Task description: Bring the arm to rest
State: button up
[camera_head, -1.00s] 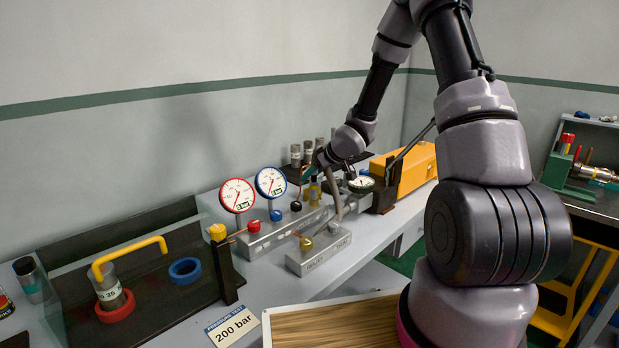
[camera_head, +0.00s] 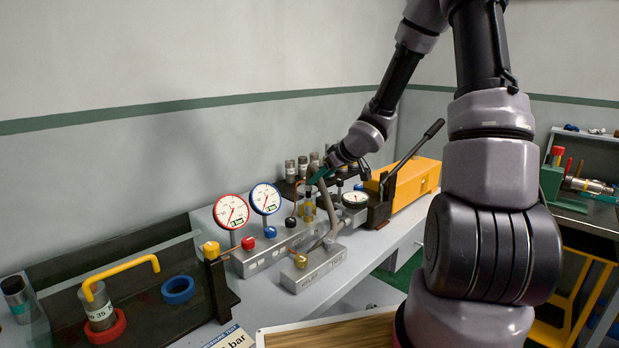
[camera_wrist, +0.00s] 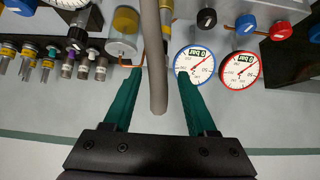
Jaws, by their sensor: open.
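My gripper (camera_head: 318,177) is open, with green fingers, above the bench near the gauges. In the wrist view its two fingers (camera_wrist: 158,78) stand apart, one on each side of a grey lever (camera_wrist: 156,60). I see clear space between the lever and both fingers. In the head view the grey lever (camera_head: 326,212) rises at a slant from a grey valve block (camera_head: 315,268). My arm reaches down from the upper right, bent at the elbow. Nothing is held between the fingers.
A red-rimmed gauge (camera_head: 231,211) and a blue-rimmed gauge (camera_head: 265,198) stand left of the gripper. A yellow pump (camera_head: 412,181) with a raised black handle (camera_head: 418,151) stands to the right. Several grey fittings (camera_head: 302,167) stand behind.

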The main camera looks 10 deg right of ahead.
jog(key=s+d+r+m+h, duration=0.3)
jog(key=s+d+r, duration=0.15)
jog(key=r, duration=0.35)
jog(key=s+d+r+m+h, duration=0.35)
jog(key=s+r, duration=0.25)
jog(key=r, duration=0.3)
jog(key=s+a+r+m+y, duration=0.2)
jog(key=s+r, duration=0.1)
jog(key=s, duration=0.6)
jog(key=s+a+r+m+y, duration=0.1)
jog(key=s+a+r+m, duration=0.1)
jog(key=s, duration=0.8)
notch_tip(320, 180, up, 2)
jog(key=shift+a+r+g+y, duration=0.15)
jog(key=shift+a+g+y, duration=0.2)
jog(key=shift+a, duration=0.35)
